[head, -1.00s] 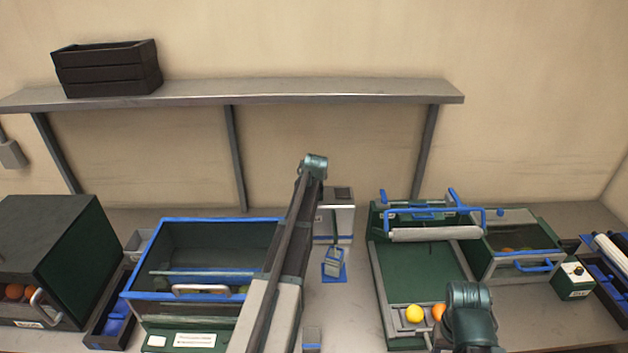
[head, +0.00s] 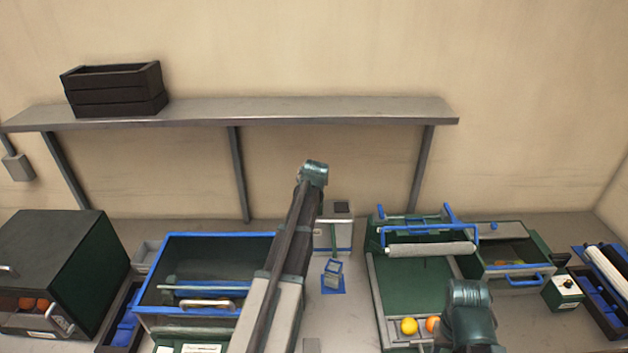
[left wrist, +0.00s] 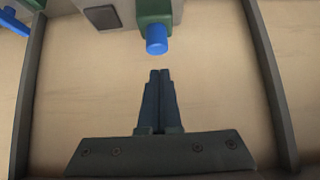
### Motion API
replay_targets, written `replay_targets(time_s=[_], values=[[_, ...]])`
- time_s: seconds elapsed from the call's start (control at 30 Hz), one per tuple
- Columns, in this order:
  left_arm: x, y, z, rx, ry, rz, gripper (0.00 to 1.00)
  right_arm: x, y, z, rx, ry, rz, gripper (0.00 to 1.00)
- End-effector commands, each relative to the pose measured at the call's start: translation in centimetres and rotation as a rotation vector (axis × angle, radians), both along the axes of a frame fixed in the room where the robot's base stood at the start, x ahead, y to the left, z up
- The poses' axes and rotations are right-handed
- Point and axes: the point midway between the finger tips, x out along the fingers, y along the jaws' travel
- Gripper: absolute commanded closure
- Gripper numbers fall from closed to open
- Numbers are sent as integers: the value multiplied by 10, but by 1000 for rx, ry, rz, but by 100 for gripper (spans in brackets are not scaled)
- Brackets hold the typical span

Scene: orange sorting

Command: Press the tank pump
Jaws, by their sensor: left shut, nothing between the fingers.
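In the left wrist view my left gripper (left wrist: 160,74) is shut and empty. Its tips lie just below a blue round knob (left wrist: 156,40) on a green block (left wrist: 154,10), with a gap showing between them in the picture. The knob may be the pump; the frames do not name it. A grey box (left wrist: 102,17) with a dark panel adjoins the green block. In the head view a grey box (head: 340,217) stands behind my left arm, which hides my left gripper and the knob. A blue-rimmed tank (head: 205,236) is at the left. My right gripper is out of view.
A shelf (head: 350,108) with a dark crate (head: 115,88) runs along the wall. A small blue stand (head: 333,277) sits before the grey box.

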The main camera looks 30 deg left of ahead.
Motion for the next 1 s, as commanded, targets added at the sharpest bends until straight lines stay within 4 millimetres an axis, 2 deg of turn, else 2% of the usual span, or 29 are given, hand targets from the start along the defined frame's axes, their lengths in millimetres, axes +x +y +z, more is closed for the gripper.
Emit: replay_targets(time_s=[0.03,0.23,1.0], values=[[-10,-6,16,0,0,0,100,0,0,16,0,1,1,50],[-27,-16,33,1,-1,0,100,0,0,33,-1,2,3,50],[-28,-18,34,1,-1,0,100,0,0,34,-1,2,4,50]])
